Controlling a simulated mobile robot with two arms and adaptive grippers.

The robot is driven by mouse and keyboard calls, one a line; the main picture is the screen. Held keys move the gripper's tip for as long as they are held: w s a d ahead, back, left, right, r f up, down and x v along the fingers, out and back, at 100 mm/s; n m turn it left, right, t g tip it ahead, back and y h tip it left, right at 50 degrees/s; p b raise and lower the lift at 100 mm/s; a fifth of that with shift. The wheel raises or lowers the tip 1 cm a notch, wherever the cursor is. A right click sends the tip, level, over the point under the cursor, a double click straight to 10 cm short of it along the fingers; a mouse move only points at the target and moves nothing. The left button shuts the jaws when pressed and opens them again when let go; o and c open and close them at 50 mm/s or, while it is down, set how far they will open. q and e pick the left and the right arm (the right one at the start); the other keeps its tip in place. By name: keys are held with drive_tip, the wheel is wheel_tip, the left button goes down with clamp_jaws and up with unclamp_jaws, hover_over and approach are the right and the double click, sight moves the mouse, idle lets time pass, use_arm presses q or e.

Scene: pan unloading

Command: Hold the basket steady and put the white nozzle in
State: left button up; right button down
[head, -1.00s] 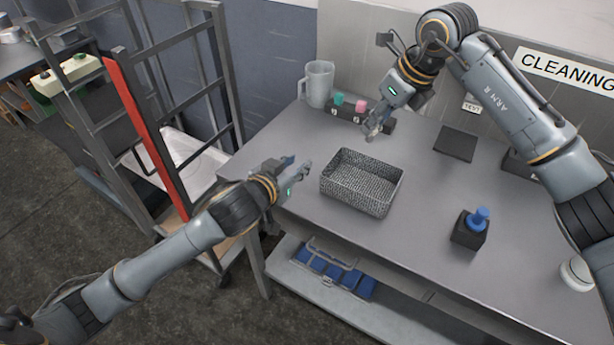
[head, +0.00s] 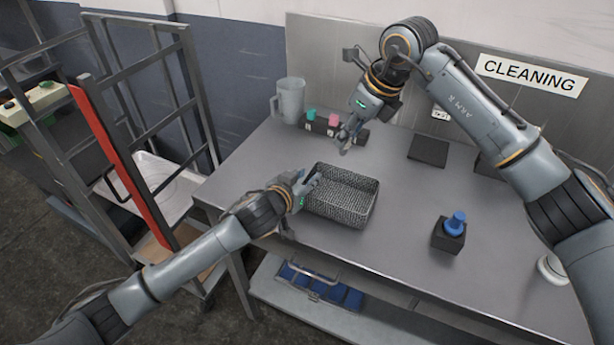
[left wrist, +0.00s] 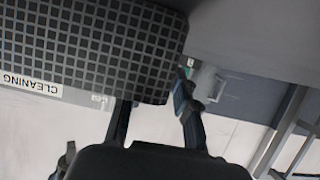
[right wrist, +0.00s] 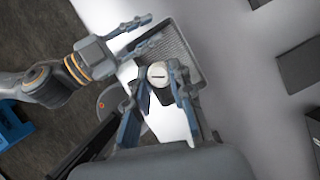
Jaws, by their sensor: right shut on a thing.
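The grey mesh basket (head: 345,212) stands on the table. It fills the upper left of the left wrist view (left wrist: 85,45) and shows behind the fingers in the right wrist view (right wrist: 178,48). My left gripper (head: 311,184) is at the basket's left wall. In the left wrist view its fingers (left wrist: 155,112) are apart, one on each side of the basket's edge; contact is unclear. My right gripper (head: 347,143) is behind the basket, above the table. In the right wrist view its fingers (right wrist: 160,88) are shut on the white nozzle (right wrist: 157,72), seen end-on.
A dark rack with a teal and a pink piece (head: 333,119) and a clear jug (head: 290,100) stand behind the basket. A black block with a blue piece (head: 449,236) is at the right. A dark flat pad (head: 428,152) lies farther back. A metal cart (head: 150,130) is left.

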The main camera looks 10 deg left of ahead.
use_arm(q)
drive_tip(key=shift+w+d+f, duration=0.15)
drive_tip(key=shift+w, duration=0.2)
clamp_jaws()
use_arm(e)
wheel_tip(320, 180, down, 9)
idle(0.8)
